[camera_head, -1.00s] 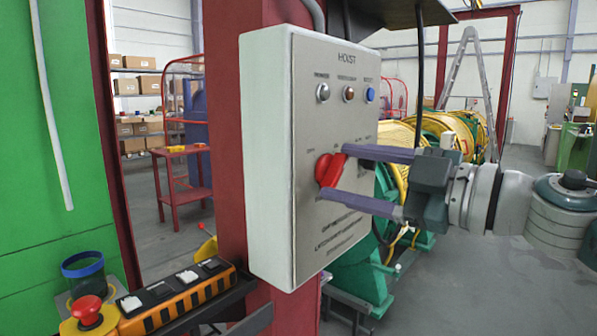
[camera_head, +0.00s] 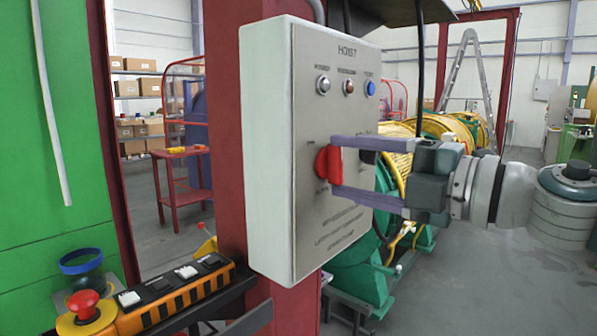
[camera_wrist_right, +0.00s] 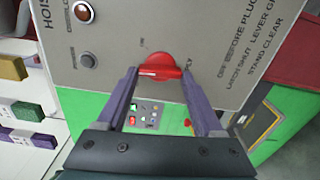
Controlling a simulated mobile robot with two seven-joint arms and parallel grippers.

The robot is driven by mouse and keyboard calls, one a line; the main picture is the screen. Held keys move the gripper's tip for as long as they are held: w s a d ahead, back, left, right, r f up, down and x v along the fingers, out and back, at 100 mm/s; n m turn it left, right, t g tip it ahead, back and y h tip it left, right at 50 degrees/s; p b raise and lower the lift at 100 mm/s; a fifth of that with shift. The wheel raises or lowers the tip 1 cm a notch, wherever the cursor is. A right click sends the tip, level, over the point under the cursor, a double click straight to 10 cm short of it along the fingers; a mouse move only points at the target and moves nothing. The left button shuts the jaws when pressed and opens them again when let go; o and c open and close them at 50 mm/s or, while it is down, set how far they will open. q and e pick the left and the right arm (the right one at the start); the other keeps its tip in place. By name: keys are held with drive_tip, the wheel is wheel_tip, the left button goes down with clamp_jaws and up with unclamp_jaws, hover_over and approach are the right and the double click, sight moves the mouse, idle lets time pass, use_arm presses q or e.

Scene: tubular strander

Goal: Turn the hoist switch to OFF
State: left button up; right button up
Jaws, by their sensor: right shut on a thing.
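The hoist switch (camera_head: 328,163) is a red rotary knob on the grey front of the HOIST box (camera_head: 310,235). Its grip looks close to upright in the head view. My right gripper (camera_head: 334,165) reaches in from the right, one finger above the knob and one below, and is shut on it. In the right wrist view the red knob (camera_wrist_right: 157,66) sits between the two purple fingertips. The small position labels around the knob are too blurred to read. My left gripper is not in view.
Three round buttons or lamps, one blue (camera_head: 370,88), sit above the knob. An orange-black button box (camera_head: 175,298) with a red emergency button (camera_head: 83,304) stands lower left. A red post (camera_head: 228,160) carries the HOIST box.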

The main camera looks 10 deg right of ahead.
drive_tip(key=n, duration=0.2)
drive_tip(key=n+b, duration=0.1)
drive_tip(key=n, duration=0.1)
drive_tip(key=shift+f+n+b, duration=0.2)
drive_tip(key=shift+n+b, duration=0.65)
drive_tip(key=shift+n, duration=1.05)
drive_tip(key=o, duration=1.4)
drive_tip(key=shift+d, duration=0.1)
drive_tip(key=b+v, duration=0.4)
drive_tip(key=v, duration=0.5)
drive_tip(key=shift+s+d, duration=0.25)
drive_tip(key=shift+s, duration=0.1)
